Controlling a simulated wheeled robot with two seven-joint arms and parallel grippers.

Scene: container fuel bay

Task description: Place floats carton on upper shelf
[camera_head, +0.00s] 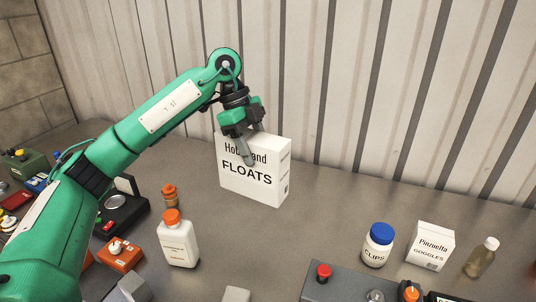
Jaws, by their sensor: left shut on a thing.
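The white floats carton (253,185) is upright near the corrugated wall, its printed front facing me. My left gripper (250,146) comes down on it from above and is shut on its top part. One finger lies over the front face and covers part of the upper line of print. The other finger is mostly hidden behind the carton. I cannot tell whether the carton's base touches the grey surface (330,215). No upper shelf shows in this view. My right gripper is not in view.
A white bottle with orange cap (178,240) and a small orange-brown bottle (170,196) stand left of the carton. A clips jar (377,246), goggles carton (430,246) and brown bottle (481,258) stand at right. A control box (340,283) is in front.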

